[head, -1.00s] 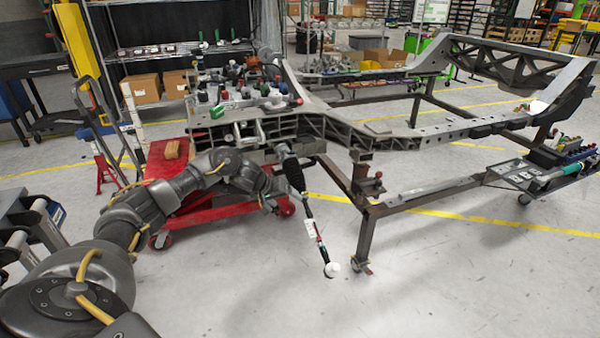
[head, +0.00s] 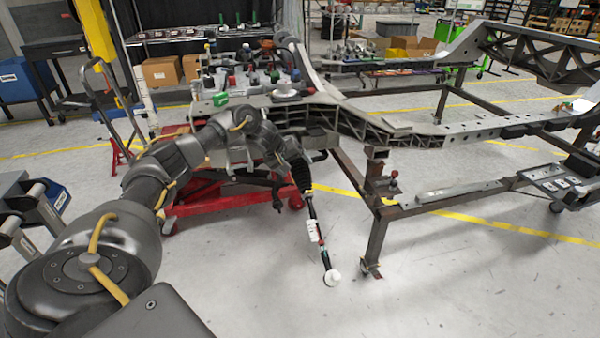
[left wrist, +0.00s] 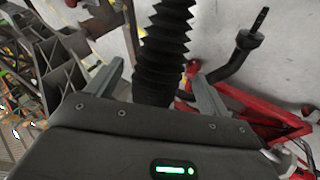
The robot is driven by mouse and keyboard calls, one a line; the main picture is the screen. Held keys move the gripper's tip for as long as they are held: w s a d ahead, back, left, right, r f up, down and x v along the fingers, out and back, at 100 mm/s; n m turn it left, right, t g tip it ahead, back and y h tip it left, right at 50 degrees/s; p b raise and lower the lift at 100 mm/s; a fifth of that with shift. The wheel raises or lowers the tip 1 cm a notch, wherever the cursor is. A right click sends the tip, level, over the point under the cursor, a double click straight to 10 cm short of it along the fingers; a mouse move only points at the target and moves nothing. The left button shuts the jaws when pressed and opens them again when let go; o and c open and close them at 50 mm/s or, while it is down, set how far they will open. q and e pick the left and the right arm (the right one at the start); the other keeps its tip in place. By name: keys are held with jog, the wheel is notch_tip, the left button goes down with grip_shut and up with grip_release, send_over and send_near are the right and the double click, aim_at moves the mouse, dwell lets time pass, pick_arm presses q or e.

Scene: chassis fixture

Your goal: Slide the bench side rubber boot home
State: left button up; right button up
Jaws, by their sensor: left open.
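The rubber boot (head: 300,172) is a black ribbed bellows on the slanting rod (head: 317,231) that hangs from the near end of the chassis frame. The rod ends low in a white round tip (head: 332,278). In the left wrist view the boot (left wrist: 165,50) runs down between the two grey fingers of my left gripper (left wrist: 154,68). The fingers are apart, with a gap seen on each side of the boot. The boot's lower end is hidden behind the gripper body in that view. My right gripper is in neither view.
The chassis frame (head: 445,133) stands on a steel stand with a leg (head: 376,240) right of the rod. A red lift cart (head: 222,200) sits under my left arm. A dark bent pipe (left wrist: 232,65) lies right of the boot. Floor in front is clear.

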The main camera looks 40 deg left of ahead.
pick_arm(q)
jog(key=shift+b+x, duration=0.3)
jog(key=shift+x, duration=1.65)
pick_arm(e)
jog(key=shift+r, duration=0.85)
pick_arm(q)
jog(key=shift+c, duration=0.4)
